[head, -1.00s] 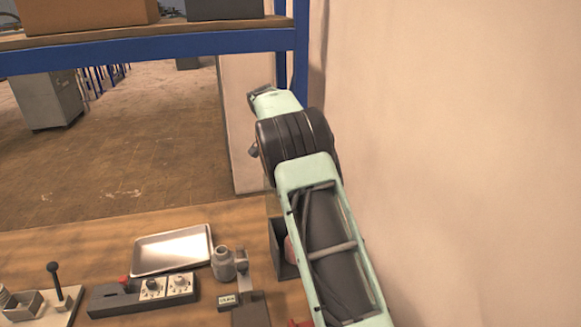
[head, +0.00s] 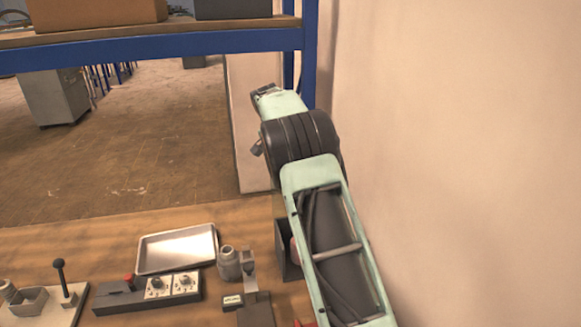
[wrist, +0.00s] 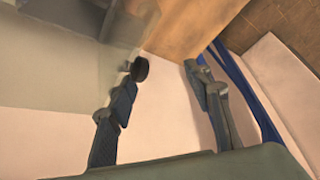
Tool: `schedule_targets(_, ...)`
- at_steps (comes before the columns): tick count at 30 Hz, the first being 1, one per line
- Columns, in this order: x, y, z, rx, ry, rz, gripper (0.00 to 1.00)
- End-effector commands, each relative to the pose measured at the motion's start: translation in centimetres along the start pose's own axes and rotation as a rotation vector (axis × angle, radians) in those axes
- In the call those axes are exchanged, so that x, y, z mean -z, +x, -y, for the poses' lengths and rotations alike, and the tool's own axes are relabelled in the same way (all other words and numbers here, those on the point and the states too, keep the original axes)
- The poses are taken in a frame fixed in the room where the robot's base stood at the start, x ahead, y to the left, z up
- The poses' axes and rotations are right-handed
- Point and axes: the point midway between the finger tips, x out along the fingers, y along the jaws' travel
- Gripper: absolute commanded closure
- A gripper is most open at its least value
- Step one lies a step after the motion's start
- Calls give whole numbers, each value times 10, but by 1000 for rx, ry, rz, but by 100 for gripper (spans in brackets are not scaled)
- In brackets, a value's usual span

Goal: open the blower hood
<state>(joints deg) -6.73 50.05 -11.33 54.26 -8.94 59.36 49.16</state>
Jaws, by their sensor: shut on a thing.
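In the wrist view my gripper (wrist: 162,78) has its two dark fingers on either side of a pale gap. A round black knob (wrist: 139,68) sits at the tip of the left finger, beside a see-through grey panel (wrist: 65,60) that looks like the blower hood. I take the jaws to be shut on this knob, though the exact contact is unclear. In the head view my arm reaches up and away along the right wall. My gripper and the hood cannot be made out there.
A wooden bench (head: 90,237) holds a metal tray (head: 176,247), a control box with knobs (head: 150,294), a lever on a plate (head: 62,283) and a grey fitting (head: 229,263). A blue-framed shelf (head: 150,48) spans above. A bare wall (head: 450,160) stands close on the right.

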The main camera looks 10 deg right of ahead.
Motion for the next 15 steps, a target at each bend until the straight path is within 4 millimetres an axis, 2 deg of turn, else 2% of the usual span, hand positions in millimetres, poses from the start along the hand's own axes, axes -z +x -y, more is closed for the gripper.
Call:
schedule_targets(1, -17, 16, 0, -8, 3, 33, 61)
schedule_targets(5, -16, 6, 0, -7, 3, 31, 61)
schedule_targets(8, -16, -11, 1, -5, 1, 28, 61)
schedule_targets(15, -10, -73, 3, 10, -2, 8, 61)
